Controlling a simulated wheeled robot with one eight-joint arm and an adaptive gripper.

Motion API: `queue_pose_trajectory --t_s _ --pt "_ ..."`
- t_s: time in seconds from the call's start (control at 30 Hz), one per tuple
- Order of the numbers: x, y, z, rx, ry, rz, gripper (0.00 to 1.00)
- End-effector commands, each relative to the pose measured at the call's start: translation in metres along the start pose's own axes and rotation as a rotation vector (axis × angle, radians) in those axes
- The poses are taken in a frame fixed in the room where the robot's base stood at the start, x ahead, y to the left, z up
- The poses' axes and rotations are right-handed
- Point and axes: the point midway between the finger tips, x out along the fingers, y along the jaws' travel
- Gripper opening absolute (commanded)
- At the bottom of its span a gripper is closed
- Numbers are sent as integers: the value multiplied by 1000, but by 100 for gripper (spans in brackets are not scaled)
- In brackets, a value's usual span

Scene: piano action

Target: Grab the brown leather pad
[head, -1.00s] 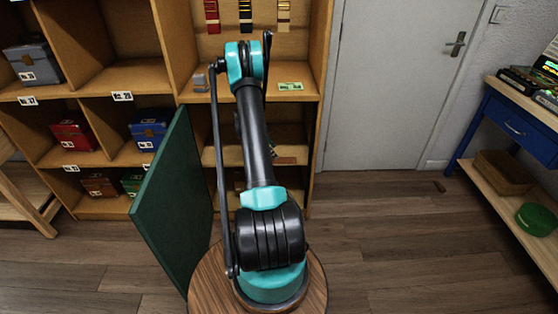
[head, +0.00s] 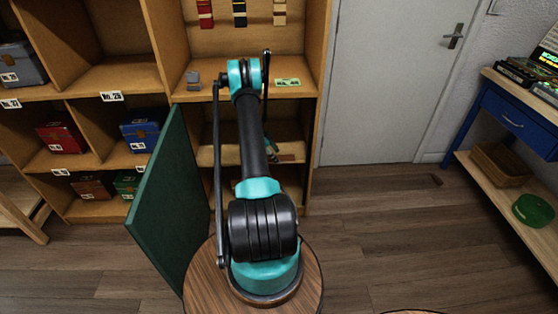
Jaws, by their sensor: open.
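A small brown flat piece (head: 285,157), possibly the leather pad, lies on the middle shelf behind my arm. It is too small and too partly covered to identify surely. My gripper (head: 272,150) reaches into this shelf opening beyond the forearm. Only a few dark and teal parts of it show, close to the brown piece. Its jaws are open, and the fingertips are mostly hidden. I cannot tell whether it touches the piece.
The wooden shelf unit (head: 176,72) holds several coloured boxes at the left. A dark green panel (head: 170,205) stands left of my arm. A blue workbench (head: 515,125) is at the right. The floor before the grey door (head: 385,90) is mostly clear.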

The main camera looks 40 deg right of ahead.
Motion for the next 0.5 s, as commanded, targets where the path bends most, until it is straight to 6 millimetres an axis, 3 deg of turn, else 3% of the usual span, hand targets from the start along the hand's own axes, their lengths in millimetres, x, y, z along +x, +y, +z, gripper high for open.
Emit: queue_pose_trajectory --t_s 0.1,0.3,0.5 --pt "9 0 0 1 0 0 73" --pt "9 0 0 0 0 0 72" --pt "9 0 0 0 0 0 47"
